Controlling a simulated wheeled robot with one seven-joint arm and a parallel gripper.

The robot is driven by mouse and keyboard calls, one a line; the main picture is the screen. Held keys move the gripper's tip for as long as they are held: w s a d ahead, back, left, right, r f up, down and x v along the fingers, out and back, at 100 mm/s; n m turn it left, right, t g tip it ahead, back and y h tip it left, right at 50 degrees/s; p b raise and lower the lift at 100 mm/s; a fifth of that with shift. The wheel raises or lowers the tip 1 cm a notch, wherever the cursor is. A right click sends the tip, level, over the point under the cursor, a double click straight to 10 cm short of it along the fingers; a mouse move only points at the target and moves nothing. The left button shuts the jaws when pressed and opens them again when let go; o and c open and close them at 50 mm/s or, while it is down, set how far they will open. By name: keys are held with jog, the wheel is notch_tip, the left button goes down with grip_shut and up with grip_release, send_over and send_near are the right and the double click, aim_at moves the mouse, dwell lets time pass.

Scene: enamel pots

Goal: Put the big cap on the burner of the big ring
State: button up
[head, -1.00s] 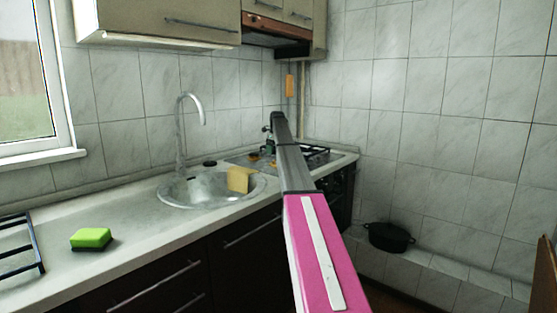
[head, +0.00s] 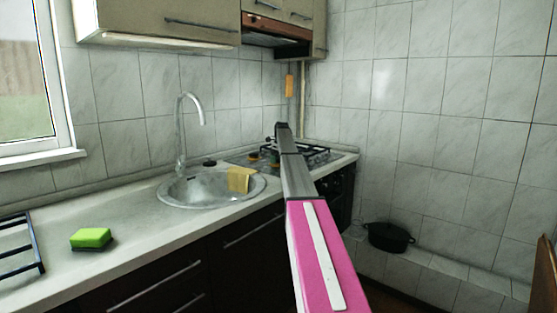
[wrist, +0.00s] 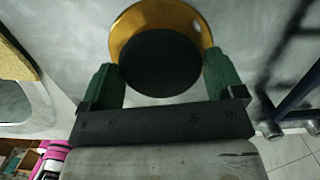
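In the wrist view the big cap (wrist: 160,62), a flat black disc, sits between the two green fingers of my gripper (wrist: 164,75), which meet its sides. A brass burner ring (wrist: 135,20) shows behind the cap, mostly beyond its upper edge, so the two are not centred in this view. I cannot tell whether they touch. In the head view my gripper (head: 275,153) is low over the hob (head: 240,158), partly hidden by my arm. A brass burner (head: 252,155) shows just left of it.
A black grate (head: 308,153) stands on the hob's right side; dark bars (wrist: 295,75) show at right in the wrist view. A small black disc (head: 210,163) lies left of the hob. The sink (head: 190,188) with a yellow cloth (head: 240,179) is in front.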

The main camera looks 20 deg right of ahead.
jog(key=shift+o, duration=0.4)
jog(key=shift+r, duration=0.15)
notch_tip(320, 180, up, 12)
jog(key=s, duration=0.1)
jog(key=shift+d, duration=0.4)
jog(key=shift+s, duration=0.1)
dwell(0.3)
